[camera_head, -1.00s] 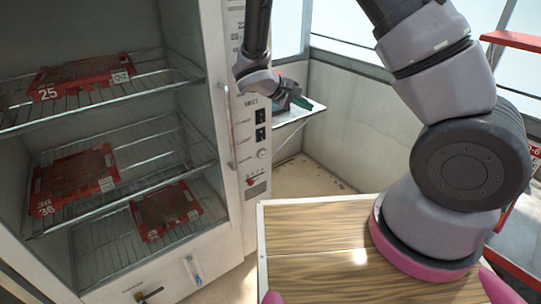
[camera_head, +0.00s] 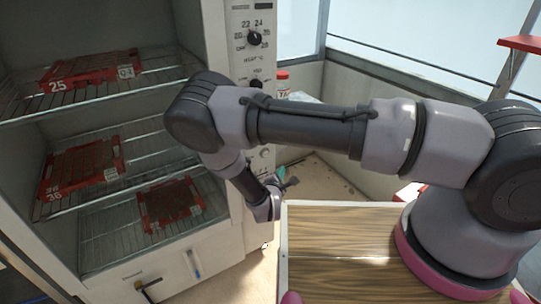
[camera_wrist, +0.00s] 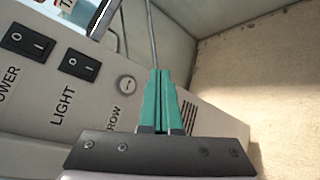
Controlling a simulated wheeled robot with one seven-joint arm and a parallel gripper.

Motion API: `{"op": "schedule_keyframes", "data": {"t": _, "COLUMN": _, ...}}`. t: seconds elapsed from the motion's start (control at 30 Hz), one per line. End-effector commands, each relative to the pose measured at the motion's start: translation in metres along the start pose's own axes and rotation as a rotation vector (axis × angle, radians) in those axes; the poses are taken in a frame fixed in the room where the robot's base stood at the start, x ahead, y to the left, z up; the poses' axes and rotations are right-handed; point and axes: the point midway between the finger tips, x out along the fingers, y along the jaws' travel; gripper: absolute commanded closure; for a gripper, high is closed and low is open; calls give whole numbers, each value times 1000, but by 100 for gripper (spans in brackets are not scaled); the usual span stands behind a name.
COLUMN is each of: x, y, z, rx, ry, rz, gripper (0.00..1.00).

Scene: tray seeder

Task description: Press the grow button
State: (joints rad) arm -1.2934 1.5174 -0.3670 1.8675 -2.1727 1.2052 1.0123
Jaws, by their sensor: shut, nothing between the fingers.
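The grow button is a small round pale knob (camera_wrist: 127,84) on the cabinet's control panel in the wrist view. Part of its label, "ROW", shows below it. My gripper (camera_wrist: 161,72) has teal fingers that are shut together and empty. In the wrist view the fingertips appear just right of the button, with a visible gap in the picture; the depth between them is hard to tell. In the head view my gripper (camera_head: 286,178) is low beside the panel's right edge, partly hidden by my wrist. My arm covers much of the panel there.
The light switch (camera_wrist: 80,66) and power switch (camera_wrist: 28,41) sit left of the button. The open cabinet holds red trays, one on the top shelf (camera_head: 92,70). A temperature dial (camera_head: 255,38) is higher on the panel. A red-capped bottle (camera_head: 282,83) stands behind my arm.

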Motion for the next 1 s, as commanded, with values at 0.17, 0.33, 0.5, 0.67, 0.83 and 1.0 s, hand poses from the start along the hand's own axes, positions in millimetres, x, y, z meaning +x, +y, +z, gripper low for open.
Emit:
{"op": "schedule_keyframes", "data": {"t": 0.17, "x": -1, "y": -4, "z": -5, "rx": -12, "ry": 17, "rz": 10, "gripper": 100}}
{"op": "schedule_keyframes", "data": {"t": 0.33, "x": -1, "y": -4, "z": -5, "rx": -12, "ry": 15, "rz": 8, "gripper": 100}}
{"op": "schedule_keyframes", "data": {"t": 0.5, "x": 1, "y": -2, "z": -6, "rx": -10, "ry": 15, "rz": 8, "gripper": 100}}
{"op": "schedule_keyframes", "data": {"t": 0.67, "x": 11, "y": 5, "z": -14, "rx": -9, "ry": 15, "rz": 7, "gripper": 100}}
{"op": "schedule_keyframes", "data": {"t": 0.83, "x": 28, "y": 18, "z": -26, "rx": -8, "ry": 15, "rz": 8, "gripper": 100}}
{"op": "schedule_keyframes", "data": {"t": 1.0, "x": 44, "y": 29, "z": -38, "rx": -10, "ry": 14, "rz": 8, "gripper": 100}}
